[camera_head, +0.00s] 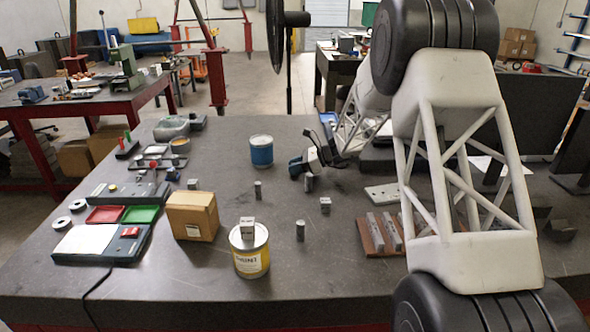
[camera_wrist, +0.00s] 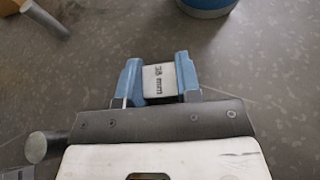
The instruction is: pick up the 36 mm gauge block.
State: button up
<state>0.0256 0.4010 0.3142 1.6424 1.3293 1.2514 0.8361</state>
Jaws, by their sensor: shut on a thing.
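My gripper (camera_head: 311,160) is at the middle of the dark table in the head view, to the right of a blue can. In the wrist view its two blue fingers (camera_wrist: 158,68) are shut on a small pale gauge block (camera_wrist: 160,82). The block's face carries a dark marking that ends in "mm"; its digits are hard to read. The block's lower part is hidden, and I cannot tell whether it touches the table. Another small block (camera_head: 325,205) stands nearer the front, and one more block (camera_head: 247,224) sits on a yellow tin (camera_head: 250,258).
The blue can (camera_head: 261,152) stands close to my gripper. Grey cylinders (camera_head: 300,231) and (camera_head: 258,190) stand nearby. A cardboard box (camera_head: 192,216) and red and green trays (camera_head: 141,214) are at left. A brown rack (camera_head: 380,236) with metal bars lies at right, partly behind my arm.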

jog(key=shift+r, duration=5)
